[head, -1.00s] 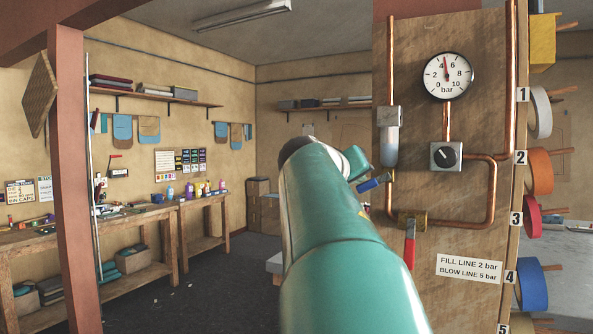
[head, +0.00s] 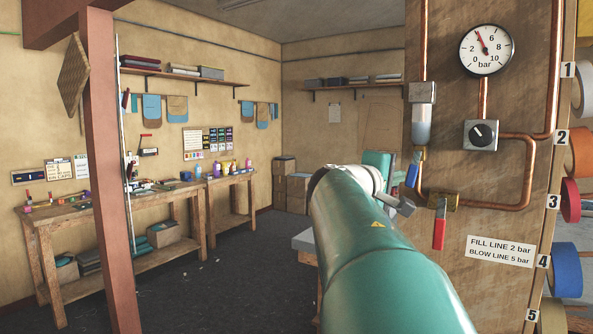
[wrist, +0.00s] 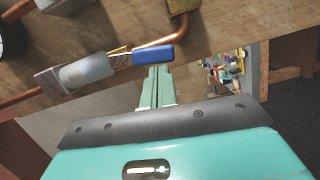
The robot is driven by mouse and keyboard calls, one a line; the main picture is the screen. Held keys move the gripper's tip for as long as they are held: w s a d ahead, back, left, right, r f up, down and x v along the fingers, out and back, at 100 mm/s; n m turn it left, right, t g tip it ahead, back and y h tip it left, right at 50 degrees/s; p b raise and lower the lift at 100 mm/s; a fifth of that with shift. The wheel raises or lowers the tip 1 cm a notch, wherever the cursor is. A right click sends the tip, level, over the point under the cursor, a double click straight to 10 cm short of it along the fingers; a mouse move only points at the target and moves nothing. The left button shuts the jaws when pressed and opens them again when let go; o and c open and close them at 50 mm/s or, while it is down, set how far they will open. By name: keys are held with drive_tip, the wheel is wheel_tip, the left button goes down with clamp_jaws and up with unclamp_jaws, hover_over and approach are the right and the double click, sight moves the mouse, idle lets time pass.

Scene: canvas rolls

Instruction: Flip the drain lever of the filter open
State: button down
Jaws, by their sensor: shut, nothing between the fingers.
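The filter has a grey head and a translucent bowl (head: 420,125) on the wooden panel's left edge. Its drain lever (head: 412,174) is blue and hangs below the bowl, tilted slightly left.
A red-handled valve (head: 439,232) sits right of the lever, below a black knob (head: 483,134) and a pressure gauge (head: 487,50). Copper pipes (head: 530,170) run across the panel.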

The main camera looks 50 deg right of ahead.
drive_tip(key=shift+s+d+f+n, duration=0.15)
drive_tip(key=shift+s+n, duration=0.25)
drive_tip(key=shift+n, duration=0.4)
drive_tip(key=w+a, duration=0.4)
drive_tip(key=a, duration=0.6)
drive_tip(key=shift+w+a, duration=0.35)
drive_tip(key=shift+w, duration=0.1)
